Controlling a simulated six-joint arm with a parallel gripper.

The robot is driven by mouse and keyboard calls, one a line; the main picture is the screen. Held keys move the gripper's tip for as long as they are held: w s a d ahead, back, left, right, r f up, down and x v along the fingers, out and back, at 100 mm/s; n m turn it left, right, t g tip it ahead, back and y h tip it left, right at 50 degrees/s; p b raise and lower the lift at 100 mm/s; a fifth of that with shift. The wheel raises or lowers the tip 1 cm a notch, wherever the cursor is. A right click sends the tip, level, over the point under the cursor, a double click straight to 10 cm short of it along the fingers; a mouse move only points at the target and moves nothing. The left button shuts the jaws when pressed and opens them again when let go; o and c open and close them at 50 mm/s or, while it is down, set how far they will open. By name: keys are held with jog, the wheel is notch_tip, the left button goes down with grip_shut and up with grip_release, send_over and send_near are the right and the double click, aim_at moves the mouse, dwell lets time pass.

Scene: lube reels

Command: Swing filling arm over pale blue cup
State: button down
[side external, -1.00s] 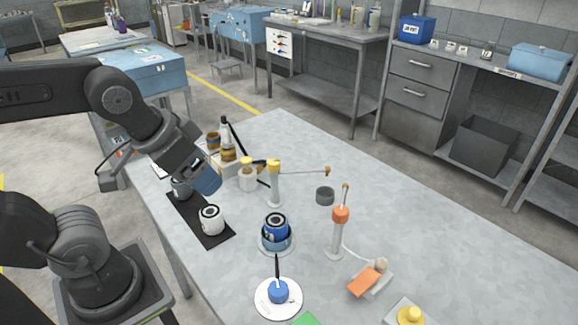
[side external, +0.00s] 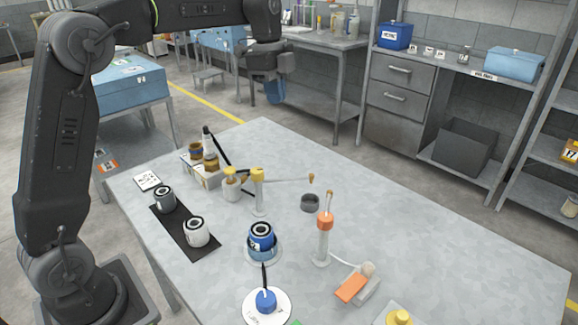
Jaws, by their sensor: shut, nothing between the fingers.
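A yellow-topped post (side external: 259,195) carries a thin horizontal arm (side external: 288,180) that points right. Its amber tip is near a dark grey cup (side external: 310,203). I cannot tell for sure which one is the filling arm. A pale blue cup (side external: 263,256) stands on the table and has a blue reel (side external: 261,236) in it. No arm tip is over it. My gripper (side external: 275,98) is high above the table's far side, shut and empty, well apart from all of these.
A dark mat (side external: 178,225) holds a dark reel (side external: 164,199) and a white reel (side external: 196,232). Bottles in a box (side external: 207,170) stand at the back left. An orange paddle (side external: 351,288) and a white disc with a blue knob (side external: 266,302) are in front.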

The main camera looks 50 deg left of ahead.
jog(key=w+a+f+m+g+h, duration=0.25)
jog(key=w+a+f+m, duration=0.45)
jog(key=w+f+m, duration=0.4)
jog(key=s+d+f, duration=0.2)
jog(key=f, duration=0.3)
jog(key=s+d+f+n, duration=0.1)
jog(key=s+d+f, duration=0.2)
jog(key=f, duration=0.3)
jog(key=shift+s+d+f+y, duration=0.15)
jog(key=shift+s+d+y, duration=0.15)
jog(key=shift+y, duration=0.15)
